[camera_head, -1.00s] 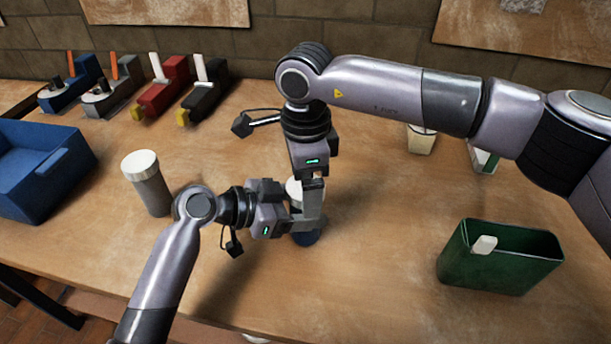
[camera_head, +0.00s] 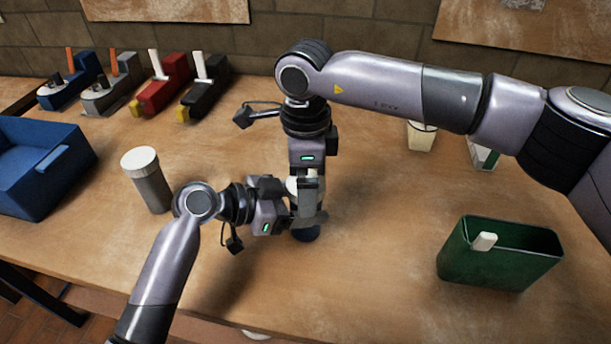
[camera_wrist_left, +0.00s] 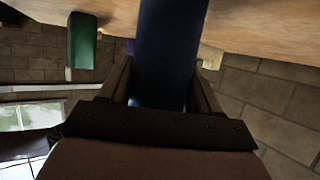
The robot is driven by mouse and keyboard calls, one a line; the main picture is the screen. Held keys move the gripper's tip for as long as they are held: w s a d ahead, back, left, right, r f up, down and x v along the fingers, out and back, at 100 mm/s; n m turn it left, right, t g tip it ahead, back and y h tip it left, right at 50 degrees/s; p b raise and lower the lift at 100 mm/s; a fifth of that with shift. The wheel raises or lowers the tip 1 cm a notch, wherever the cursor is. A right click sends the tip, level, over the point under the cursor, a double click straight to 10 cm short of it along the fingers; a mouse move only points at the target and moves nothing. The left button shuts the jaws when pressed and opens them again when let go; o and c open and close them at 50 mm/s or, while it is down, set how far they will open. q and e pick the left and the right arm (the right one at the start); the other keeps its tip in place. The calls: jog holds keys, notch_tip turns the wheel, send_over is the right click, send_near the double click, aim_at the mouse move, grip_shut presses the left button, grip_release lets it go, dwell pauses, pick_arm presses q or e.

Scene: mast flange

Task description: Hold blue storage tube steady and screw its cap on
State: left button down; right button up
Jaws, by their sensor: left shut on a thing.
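The blue storage tube (camera_head: 306,234) stands upright near the middle of the table, mostly hidden behind my grippers. My left gripper (camera_head: 296,214) comes in from the left and is shut on the tube's body. In the left wrist view the dark blue tube (camera_wrist_left: 170,45) fills the space between the two fingers. The white cap (camera_head: 292,187) shows partly at the top of the tube. My right gripper (camera_head: 308,195) points straight down over the cap, its fingers beside it. I cannot tell whether they are shut on it, or how the cap is seated.
A grey tube with a white lid (camera_head: 147,178) stands left of my left arm. A blue bin (camera_head: 45,180) is at the far left, a green bin (camera_head: 500,265) at the right. Several coloured tool-like devices (camera_head: 165,85) line the back left. The front middle table is clear.

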notch_tip(320, 180, up, 12)
dwell(0.6)
pick_arm(q)
jog(key=shift+c, duration=0.7)
grip_release()
jog(key=v, duration=0.7)
jog(key=shift+b, duration=0.35)
pick_arm(e)
jog(key=shift+f, duration=0.35)
